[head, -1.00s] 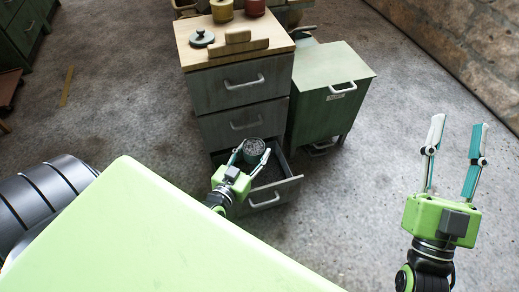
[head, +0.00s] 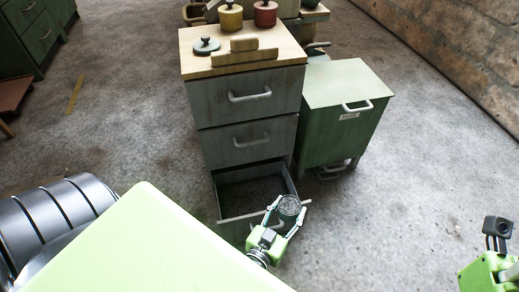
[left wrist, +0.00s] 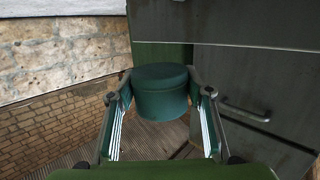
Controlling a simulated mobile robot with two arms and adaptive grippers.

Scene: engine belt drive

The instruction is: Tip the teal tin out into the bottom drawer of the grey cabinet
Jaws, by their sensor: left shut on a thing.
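The teal tin (head: 290,209) is between the fingers of my left gripper (head: 284,212), which is shut on its sides. Its open top faces the head camera, and grey bits show inside. In the left wrist view the tin (left wrist: 160,92) shows its plain teal side between the fingers (left wrist: 160,108). The tin is at the front right corner of the open bottom drawer (head: 226,214) of the grey cabinet (head: 222,98). The drawer floor looks dark and speckled; I cannot tell if anything lies there. Only the body of my right gripper (head: 487,273) shows; its fingers are hidden.
The cabinet's upper two drawers are shut. A green cabinet (head: 345,115) stands close on the right.

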